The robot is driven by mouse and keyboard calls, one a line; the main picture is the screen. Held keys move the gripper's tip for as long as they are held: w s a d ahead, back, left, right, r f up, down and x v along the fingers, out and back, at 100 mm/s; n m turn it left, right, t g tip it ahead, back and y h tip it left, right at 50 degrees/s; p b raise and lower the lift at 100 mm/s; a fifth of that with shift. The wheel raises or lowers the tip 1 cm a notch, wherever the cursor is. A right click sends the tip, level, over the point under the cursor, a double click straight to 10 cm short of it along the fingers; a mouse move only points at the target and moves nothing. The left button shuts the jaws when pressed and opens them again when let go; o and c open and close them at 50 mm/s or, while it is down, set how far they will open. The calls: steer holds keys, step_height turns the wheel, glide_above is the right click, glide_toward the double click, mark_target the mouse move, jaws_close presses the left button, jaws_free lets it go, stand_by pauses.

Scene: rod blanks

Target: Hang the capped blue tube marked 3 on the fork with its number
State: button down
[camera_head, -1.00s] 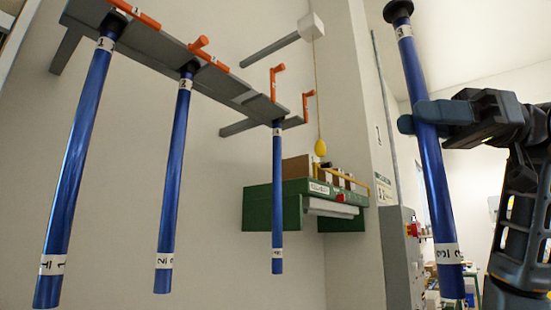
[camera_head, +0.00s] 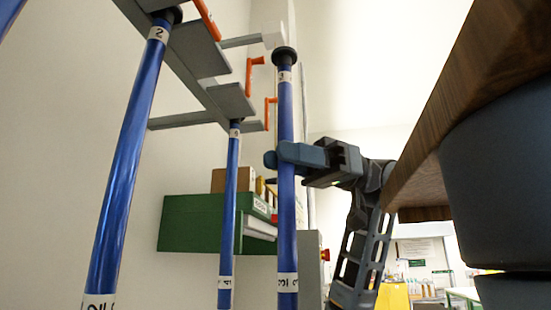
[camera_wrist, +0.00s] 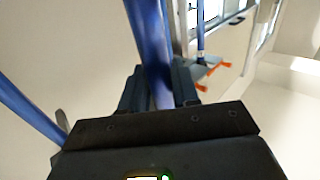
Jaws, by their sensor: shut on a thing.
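My gripper (camera_head: 289,156) is shut on the upper part of a blue tube (camera_head: 287,215) with a black cap and white labels reading 3. The tube stands nearly upright in the air, cap above the jaws. In the wrist view the tube (camera_wrist: 150,40) passes between the jaws (camera_wrist: 158,88). The grey rack (camera_head: 190,70) with flat forks and orange latches (camera_head: 255,76) is left of the held tube in the head view. I cannot read which fork carries 3. The tube looks apart from the rack; its depth from it is hard to tell.
A blue tube marked 2 (camera_head: 130,165) hangs at the left, another blue tube (camera_head: 230,195) hangs farther along the rack. A green wall shelf (camera_head: 190,220) with boxes is behind. A brown wooden slab (camera_head: 450,100) fills the upper right.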

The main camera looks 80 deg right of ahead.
steer(key=w+f, duration=0.1)
steer(key=w, duration=1.3)
steer(key=shift+w+a+p, duration=0.25)
steer(key=shift+w+p, duration=0.05)
stand_by(1.0)
steer(key=shift+f, duration=0.1)
steer(key=c, duration=0.8)
jaws_free()
steer(key=shift+o, duration=0.2)
steer(key=b+v, duration=0.1)
steer(key=v, duration=0.6)
steer(key=shift+s+d, duration=0.3)
steer(key=shift+s, duration=0.05)
